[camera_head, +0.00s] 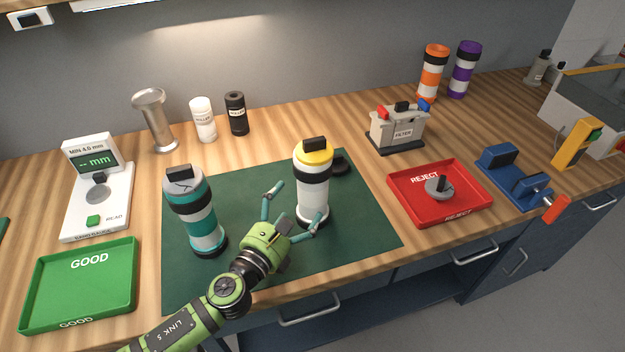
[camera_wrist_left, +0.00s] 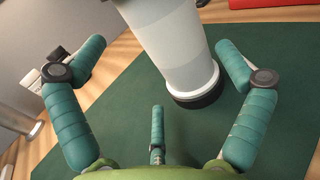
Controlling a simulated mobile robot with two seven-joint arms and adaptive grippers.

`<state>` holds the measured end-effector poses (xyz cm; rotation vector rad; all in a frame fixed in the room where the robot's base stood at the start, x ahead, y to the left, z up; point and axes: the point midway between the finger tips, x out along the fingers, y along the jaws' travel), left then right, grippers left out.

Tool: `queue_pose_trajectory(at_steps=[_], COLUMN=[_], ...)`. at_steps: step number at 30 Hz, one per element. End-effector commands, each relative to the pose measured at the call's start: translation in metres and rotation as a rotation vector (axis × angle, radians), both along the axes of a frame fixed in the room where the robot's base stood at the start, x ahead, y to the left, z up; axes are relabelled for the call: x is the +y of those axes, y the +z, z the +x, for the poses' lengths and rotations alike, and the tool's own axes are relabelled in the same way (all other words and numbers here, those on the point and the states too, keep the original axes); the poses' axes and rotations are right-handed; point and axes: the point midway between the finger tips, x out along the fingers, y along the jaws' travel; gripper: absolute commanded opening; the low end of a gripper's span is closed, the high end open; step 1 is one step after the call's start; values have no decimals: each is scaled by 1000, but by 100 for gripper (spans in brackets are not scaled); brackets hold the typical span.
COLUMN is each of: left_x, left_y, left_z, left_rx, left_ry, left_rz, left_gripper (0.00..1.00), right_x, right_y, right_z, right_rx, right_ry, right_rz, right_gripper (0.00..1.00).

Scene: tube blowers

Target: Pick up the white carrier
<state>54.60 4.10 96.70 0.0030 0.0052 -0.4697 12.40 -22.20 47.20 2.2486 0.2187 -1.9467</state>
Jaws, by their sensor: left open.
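The white carrier (camera_head: 313,201) stands upright on the dark green mat (camera_head: 262,249). It has a white body, black bands, a yellow top and a black cap. My left gripper (camera_head: 294,207) is open, with its fingers just left of and in front of the carrier's lower part. In the left wrist view the carrier (camera_wrist_left: 171,43) rises just beyond the spread fingers (camera_wrist_left: 152,60), on its dark base. I see no contact between fingers and carrier. A teal carrier (camera_head: 195,212) with white and black bands stands on the mat further left. My right gripper is not in view.
A green GOOD tray (camera_head: 50,318) lies at the left, below a gauge (camera_head: 100,200). A red REJECT tray (camera_head: 405,202) with a grey part is at the right. The mat between the two carriers is clear.

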Motion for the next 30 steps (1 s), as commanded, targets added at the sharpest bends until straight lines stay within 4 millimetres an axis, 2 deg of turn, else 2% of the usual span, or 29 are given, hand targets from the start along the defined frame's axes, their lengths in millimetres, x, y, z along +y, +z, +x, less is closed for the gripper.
queue_pose_trajectory(at_steps=[6,10,15,21,23,24,26,27,28,30], left_x=[-11,-20,-29,-31,-31,-31,-31,-31,-31,-31], left_y=[1,1,0,-1,-1,-1,-1,-1,-1,-1], left_z=[21,38,56,59,59,59,59,59,59,59], left_rx=[0,1,1,2,2,2,2,2,2,2], left_ry=[1,3,2,1,1,1,1,1,1,2], left_rz=[-3,-4,-4,-4,-4,-4,-4,-4,-4,-4], left_gripper=[100,100,100,100,100,96,72,56,46,46], right_x=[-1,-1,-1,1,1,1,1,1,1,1], right_y=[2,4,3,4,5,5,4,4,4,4], right_z=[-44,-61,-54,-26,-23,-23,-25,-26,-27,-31], right_rx=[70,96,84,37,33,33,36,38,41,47], right_ry=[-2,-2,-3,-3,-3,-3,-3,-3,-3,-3], right_rz=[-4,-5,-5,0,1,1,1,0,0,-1], right_gripper=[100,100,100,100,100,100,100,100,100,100])
